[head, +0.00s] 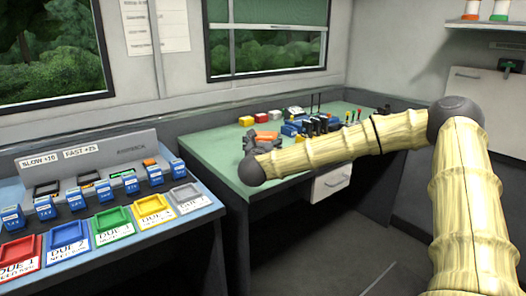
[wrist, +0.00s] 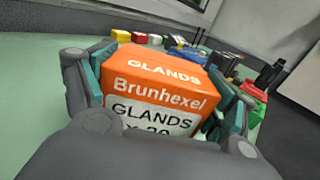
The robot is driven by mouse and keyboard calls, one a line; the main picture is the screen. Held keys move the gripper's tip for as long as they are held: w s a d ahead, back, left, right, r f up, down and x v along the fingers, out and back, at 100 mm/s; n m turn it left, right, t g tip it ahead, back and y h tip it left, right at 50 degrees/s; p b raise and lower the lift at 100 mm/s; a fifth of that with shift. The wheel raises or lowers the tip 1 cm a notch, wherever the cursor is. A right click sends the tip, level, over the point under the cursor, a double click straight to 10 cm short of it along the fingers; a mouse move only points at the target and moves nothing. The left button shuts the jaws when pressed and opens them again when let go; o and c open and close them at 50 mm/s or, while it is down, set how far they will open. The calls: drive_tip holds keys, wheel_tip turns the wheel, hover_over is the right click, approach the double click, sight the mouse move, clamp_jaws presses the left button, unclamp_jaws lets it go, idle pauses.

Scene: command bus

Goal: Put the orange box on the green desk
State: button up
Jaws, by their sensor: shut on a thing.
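The orange box (wrist: 160,84) is held between the two fingers of my gripper (wrist: 158,100) in the wrist view. It carries the words "GLANDS" and "Brunhexel" and a white label. In the head view the orange box (head: 266,136) shows small, just beyond my gripper (head: 254,142), over the green desk (head: 207,152). The desk surface also fills the left of the wrist view (wrist: 28,92). I cannot tell whether the box touches the desk. My arm hides part of the desk's front edge.
Small red, yellow and white boxes (head: 246,121) stand at the back of the desk. Blue items and upright tools (head: 310,122) stand to the right. A blue desk (head: 140,226) at the left holds coloured trays and several small blue boxes. The desk's left part is bare.

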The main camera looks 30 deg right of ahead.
drive_tip(key=shift+f, duration=1.7)
drive_tip(key=shift+f+b, duration=0.15)
drive_tip(key=shift+b, duration=0.2)
drive_tip(key=o, duration=1)
drive_tip(key=shift+c, duration=0.2)
drive_tip(key=shift+r, duration=0.2)
drive_tip(key=p+v, duration=0.1)
drive_tip(key=v, duration=1.1)
drive_tip(key=shift+s, duration=0.1)
